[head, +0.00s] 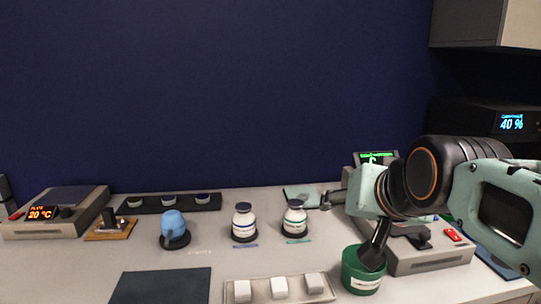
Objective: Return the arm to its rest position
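My arm comes in from the right, with its pale green and black wrist held above the right part of the bench. My gripper (348,231) is at its end and looks open, with dark fingers spread apart, one toward the left and one downward. I see nothing between them. The lower finger overlaps the mouth of a green cup (361,283) in the picture; I cannot tell whether it touches the cup. The arm hides part of a grey device (431,261) behind it.
Two white bottles (243,222) (295,219) and a blue rounded item (174,229) stand mid-bench. A white-block tray (236,292) and dark mat (160,287) lie in front. A heater (62,212) stands left. A 40 % display unit (480,116) and cabinet (466,22) are right.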

